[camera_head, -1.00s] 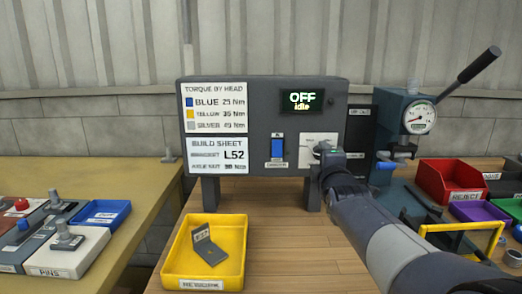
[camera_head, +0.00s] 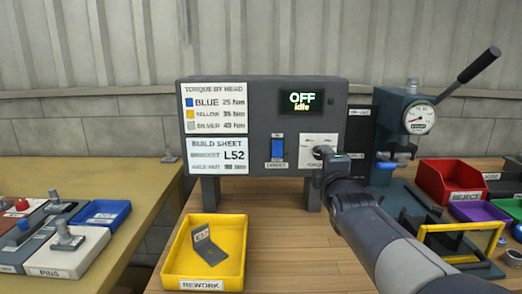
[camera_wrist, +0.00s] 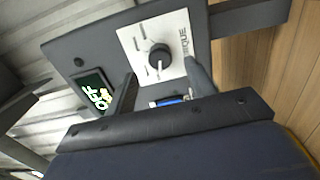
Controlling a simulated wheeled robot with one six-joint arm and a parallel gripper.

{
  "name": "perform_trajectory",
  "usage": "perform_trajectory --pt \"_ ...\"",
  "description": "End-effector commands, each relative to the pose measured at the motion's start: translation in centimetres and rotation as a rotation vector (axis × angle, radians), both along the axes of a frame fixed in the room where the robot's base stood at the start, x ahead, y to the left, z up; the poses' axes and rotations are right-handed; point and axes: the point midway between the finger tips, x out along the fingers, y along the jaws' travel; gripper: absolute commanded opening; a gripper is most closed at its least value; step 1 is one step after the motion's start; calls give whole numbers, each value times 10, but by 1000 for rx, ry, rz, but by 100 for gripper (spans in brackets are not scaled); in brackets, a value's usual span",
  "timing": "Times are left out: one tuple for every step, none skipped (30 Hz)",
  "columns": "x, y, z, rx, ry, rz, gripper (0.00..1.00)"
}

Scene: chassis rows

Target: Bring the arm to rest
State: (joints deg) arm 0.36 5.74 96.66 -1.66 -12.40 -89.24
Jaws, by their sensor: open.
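My gripper (camera_head: 332,160) is in front of the grey control panel (camera_head: 262,112), near its torque knob (camera_head: 321,152). In the wrist view my gripper (camera_wrist: 160,85) is open, with its two fingers apart and nothing between them. The black knob (camera_wrist: 159,56) shows beyond the fingertips on its white plate, apart from them. The panel's display (camera_head: 301,101) reads OFF, idle; it also shows in the wrist view (camera_wrist: 98,92). The blue switch (camera_head: 277,147) is left of the knob.
A yellow rework tray (camera_head: 170,262) with a grey bracket (camera_head: 208,246) stands on the bench at the front. A lever press (camera_head: 408,112), a red reject bin (camera_head: 450,180) and a yellow frame (camera_head: 462,228) are at the right, close to my arm.

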Motion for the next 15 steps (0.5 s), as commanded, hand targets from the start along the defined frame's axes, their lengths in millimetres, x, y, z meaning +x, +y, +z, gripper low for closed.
perform_trajectory --pt "9 0 -1 0 1 0 52" --pt "14 0 -1 0 2 0 52" --pt "20 0 -1 0 1 0 52" --pt "25 0 -1 0 2 0 52" --pt "29 0 -1 0 1 0 52" --pt "36 0 -1 0 2 0 52" --pt "41 0 -1 0 1 0 52" --pt "45 0 -1 0 1 0 52" --pt "48 0 1 15 1 0 52" --pt "46 0 3 45 1 0 52" --pt "46 0 3 71 2 0 52" --pt "46 0 4 105 1 0 52" --pt "46 0 4 130 1 0 52" --pt "46 0 3 156 1 0 52" --pt "46 0 3 189 2 0 52"
